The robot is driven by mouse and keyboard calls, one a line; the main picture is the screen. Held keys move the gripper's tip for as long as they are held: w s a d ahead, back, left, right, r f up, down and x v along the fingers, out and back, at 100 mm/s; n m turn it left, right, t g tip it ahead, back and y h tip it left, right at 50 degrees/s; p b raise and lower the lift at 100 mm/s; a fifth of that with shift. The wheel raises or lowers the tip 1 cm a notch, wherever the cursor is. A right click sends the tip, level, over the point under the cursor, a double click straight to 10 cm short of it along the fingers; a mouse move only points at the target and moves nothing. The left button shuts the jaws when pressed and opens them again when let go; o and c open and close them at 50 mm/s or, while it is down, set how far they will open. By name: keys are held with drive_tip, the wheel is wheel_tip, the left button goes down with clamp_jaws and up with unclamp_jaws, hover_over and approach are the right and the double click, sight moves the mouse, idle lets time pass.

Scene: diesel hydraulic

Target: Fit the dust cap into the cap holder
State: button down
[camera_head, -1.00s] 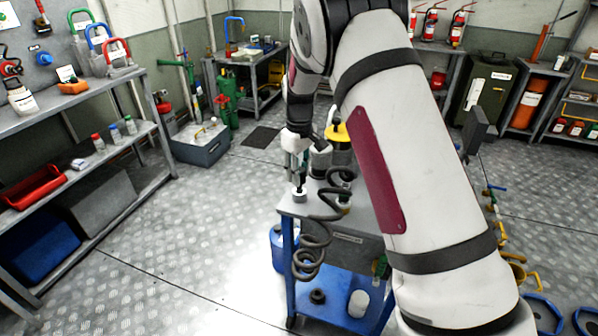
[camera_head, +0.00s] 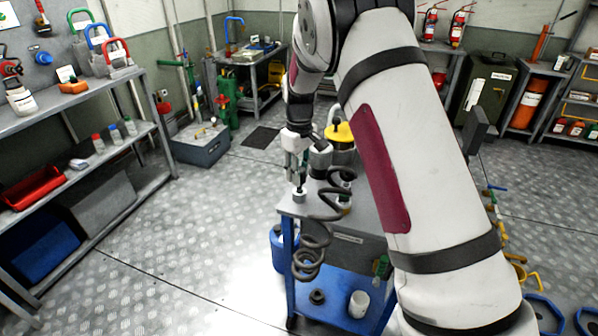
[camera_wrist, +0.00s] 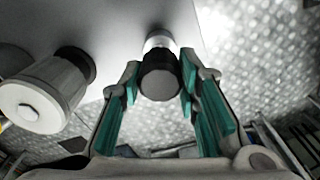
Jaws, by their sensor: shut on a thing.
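My gripper (camera_head: 298,180) is over the near left corner of the blue trolley, pointing down. In the wrist view its green-padded fingers (camera_wrist: 160,88) are on either side of a dark round dust cap (camera_wrist: 160,78), which they hold. A pale cylindrical cap holder (camera_wrist: 160,42) shows just beyond the cap, in line with it. In the head view the holder (camera_head: 299,197) stands on the trolley top, right below the fingertips. The cap looks at or just above the holder's top; I cannot tell whether it is seated.
A white and grey cylinder (camera_wrist: 45,92) stands left of the fingers in the wrist view. On the trolley (camera_head: 288,260) are a yellow-topped container (camera_head: 340,133) and a black coiled hose (camera_head: 325,215), close to my gripper.

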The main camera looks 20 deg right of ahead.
drive_tip(key=shift+f+b, duration=0.6)
drive_tip(key=shift+f, duration=0.9)
drive_tip(key=c, duration=1.1)
unclamp_jaws()
drive_tip(key=shift+r, duration=0.1)
